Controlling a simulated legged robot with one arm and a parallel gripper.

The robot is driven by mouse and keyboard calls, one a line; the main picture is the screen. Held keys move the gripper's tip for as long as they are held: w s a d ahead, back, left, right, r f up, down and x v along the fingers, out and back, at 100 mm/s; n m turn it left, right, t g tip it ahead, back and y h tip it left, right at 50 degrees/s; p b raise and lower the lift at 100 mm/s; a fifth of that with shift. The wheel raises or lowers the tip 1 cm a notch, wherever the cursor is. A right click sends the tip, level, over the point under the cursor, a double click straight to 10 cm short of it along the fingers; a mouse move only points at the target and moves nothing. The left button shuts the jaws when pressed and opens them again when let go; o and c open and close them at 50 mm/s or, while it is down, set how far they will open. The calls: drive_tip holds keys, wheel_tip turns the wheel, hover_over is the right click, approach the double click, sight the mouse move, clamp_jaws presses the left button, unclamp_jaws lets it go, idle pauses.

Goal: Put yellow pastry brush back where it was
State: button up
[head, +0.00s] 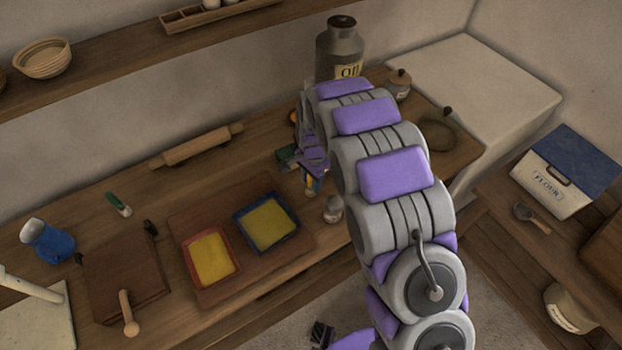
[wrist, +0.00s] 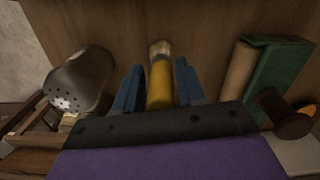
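The yellow pastry brush (wrist: 160,84) is between the two blue fingers of my gripper (wrist: 157,86) in the wrist view, with its pale bristle end pointing away from me. In the head view my gripper (head: 312,178) is over the wooden counter (head: 150,188), right of the trays, partly hidden by my arm. A bit of yellow shows at its tip there.
A red-rimmed tray (head: 235,277) and a blue-rimmed tray (head: 294,236) with yellow contents sit on a brown board (head: 185,217). A metal shaker (head: 333,210) stands close to my gripper. A green block (wrist: 279,75) is on the wrist view's right. A rolling pin (head: 198,146) lies behind.

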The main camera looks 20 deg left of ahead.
drive_tip(key=shift+o, duration=1)
drive_tip(key=shift+d+r, duration=0.15)
drive_tip(key=shift+d, duration=0.4)
drive_tip(key=shift+a, duration=0.1)
drive_tip(key=shift+a+r, duration=0.35)
drive_tip(key=shift+r, duration=0.25)
drive_tip(key=r+p, duration=0.1)
drive_tip(key=r, duration=0.4)
drive_tip(key=r+p, duration=0.1)
drive_tip(key=r, duration=0.4)
drive_tip(key=shift+w+d+r, duration=0.1)
drive_tip(key=shift+w+r, duration=0.1)
drive_tip(key=shift+r, duration=0.1)
